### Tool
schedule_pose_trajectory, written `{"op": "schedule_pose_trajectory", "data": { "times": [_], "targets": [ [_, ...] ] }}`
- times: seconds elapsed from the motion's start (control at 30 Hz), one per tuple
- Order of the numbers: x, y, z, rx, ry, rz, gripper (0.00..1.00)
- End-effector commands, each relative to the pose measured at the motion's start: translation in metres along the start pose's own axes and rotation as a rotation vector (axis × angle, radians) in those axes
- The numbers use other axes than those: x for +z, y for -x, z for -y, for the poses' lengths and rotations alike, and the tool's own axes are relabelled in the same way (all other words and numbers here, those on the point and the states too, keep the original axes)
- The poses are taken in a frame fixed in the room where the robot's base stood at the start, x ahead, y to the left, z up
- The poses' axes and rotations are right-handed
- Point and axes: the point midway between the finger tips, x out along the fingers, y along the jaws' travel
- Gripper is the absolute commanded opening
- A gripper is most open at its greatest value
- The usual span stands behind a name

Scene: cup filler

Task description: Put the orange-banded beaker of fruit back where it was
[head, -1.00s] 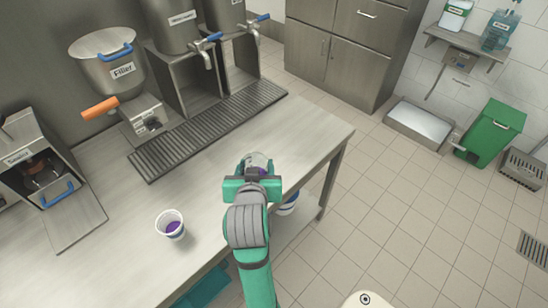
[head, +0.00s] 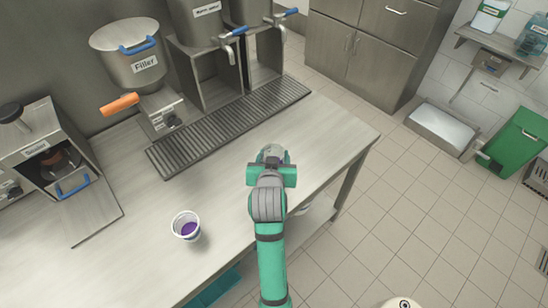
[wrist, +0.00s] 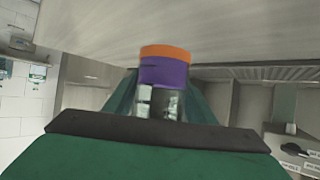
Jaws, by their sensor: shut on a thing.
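The orange-banded beaker (wrist: 166,72) is between my gripper's fingers in the wrist view. It is clear, with an orange band and purple fruit inside. My gripper (wrist: 160,98) is shut on it. In the head view my gripper (head: 270,160) is over the right part of the steel counter (head: 225,170), and it hides most of the beaker. I cannot tell whether the beaker touches the counter.
A white cup (head: 186,226) with purple contents stands on the counter to the left of my gripper. The filler (head: 140,65), the grated drip tray (head: 230,125) and a sealer (head: 50,150) line the back and left. The counter between the cup and grate is clear.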

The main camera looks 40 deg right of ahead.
Motion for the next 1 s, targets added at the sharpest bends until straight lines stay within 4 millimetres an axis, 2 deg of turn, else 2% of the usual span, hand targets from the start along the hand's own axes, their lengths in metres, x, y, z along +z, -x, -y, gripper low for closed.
{"op": "schedule_pose_trajectory", "data": {
  "times": [0.27, 0.5, 0.9, 0.93, 1.0],
  "targets": [
    [0.012, -0.019, -0.013, 0.013, -0.007, 0.001, 0.22],
    [0.037, -0.035, -0.016, 0.016, -0.008, 0.002, 0.22],
    [0.041, -0.037, -0.017, 0.017, -0.01, 0.0, 0.22],
    [0.042, -0.037, -0.016, 0.017, -0.01, 0.001, 0.52],
    [0.042, -0.037, -0.016, 0.017, -0.01, 0.0, 0.69]
  ]
}}
